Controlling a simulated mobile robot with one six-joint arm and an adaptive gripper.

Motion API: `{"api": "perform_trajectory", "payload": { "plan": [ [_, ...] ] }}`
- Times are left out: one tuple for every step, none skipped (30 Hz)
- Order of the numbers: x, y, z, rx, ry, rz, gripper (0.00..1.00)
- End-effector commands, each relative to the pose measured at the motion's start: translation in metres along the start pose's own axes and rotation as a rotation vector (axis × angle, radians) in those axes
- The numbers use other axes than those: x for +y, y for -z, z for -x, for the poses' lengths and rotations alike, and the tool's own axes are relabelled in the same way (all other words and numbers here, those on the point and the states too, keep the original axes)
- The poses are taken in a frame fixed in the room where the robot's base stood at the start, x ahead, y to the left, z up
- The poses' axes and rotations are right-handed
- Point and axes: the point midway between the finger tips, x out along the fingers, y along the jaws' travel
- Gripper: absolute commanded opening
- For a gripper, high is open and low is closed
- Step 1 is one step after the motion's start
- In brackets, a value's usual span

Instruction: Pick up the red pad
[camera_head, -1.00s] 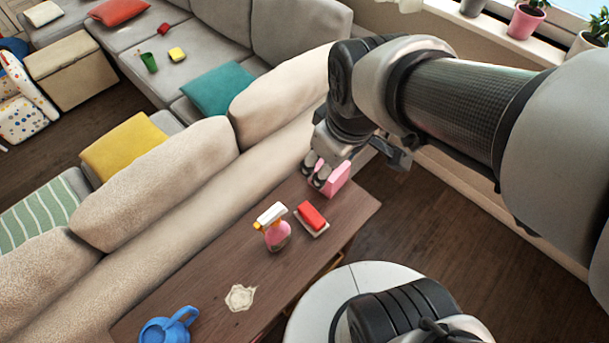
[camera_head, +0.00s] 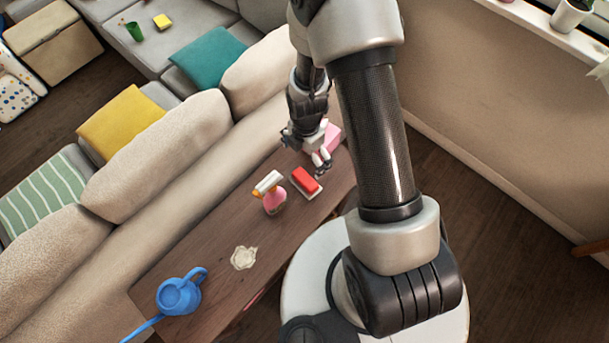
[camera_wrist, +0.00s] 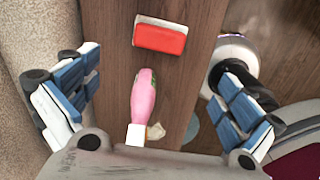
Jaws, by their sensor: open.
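The red pad (camera_head: 305,180) lies on a pale base on the wooden console table, right of a spray bottle. In the wrist view the red pad (camera_wrist: 160,38) is at the top middle, beyond the fingertips. My gripper (camera_head: 318,162) hangs above the table by the pad's far side, apart from it. In the wrist view my gripper (camera_wrist: 158,92) is open, with blue-padded fingers spread wide and nothing held between them. The pink spray bottle (camera_wrist: 144,95) shows between the fingers, below them on the table.
The pink spray bottle (camera_head: 272,193) stands close left of the pad. A pink block (camera_head: 332,136) is partly hidden behind my gripper. A cream splat (camera_head: 243,257) and a blue watering can (camera_head: 178,297) are nearer. A sofa back (camera_head: 150,155) runs along the table's left side.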

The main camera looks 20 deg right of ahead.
Motion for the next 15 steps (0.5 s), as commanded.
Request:
{"api": "perform_trajectory", "payload": {
  "plan": [
    [-0.001, 0.001, -0.012, 0.001, 0.003, 0.000, 1.00],
    [-0.002, 0.001, -0.019, 0.002, 0.005, 0.000, 1.00],
    [-0.001, 0.001, -0.028, 0.002, 0.004, -0.001, 1.00],
    [-0.001, 0.001, -0.035, 0.002, 0.004, -0.001, 1.00],
    [-0.001, 0.001, -0.042, 0.002, 0.004, -0.001, 1.00],
    [-0.002, 0.001, -0.051, 0.002, 0.005, -0.001, 1.00],
    [-0.001, 0.001, -0.057, 0.002, 0.004, -0.002, 1.00],
    [-0.001, 0.001, -0.064, 0.002, 0.004, -0.002, 1.00],
    [-0.001, 0.001, -0.072, 0.002, 0.004, -0.002, 1.00],
    [-0.001, 0.001, -0.079, 0.001, 0.003, -0.002, 1.00],
    [-0.001, 0.001, -0.085, 0.001, 0.003, -0.002, 1.00],
    [-0.001, 0.001, -0.091, 0.001, 0.003, -0.002, 1.00],
    [-0.001, 0.001, -0.096, 0.002, 0.004, -0.002, 1.00],
    [-0.001, 0.001, -0.100, 0.001, 0.002, -0.002, 1.00],
    [0.000, 0.000, -0.104, 0.001, 0.002, -0.002, 1.00]
  ]
}}
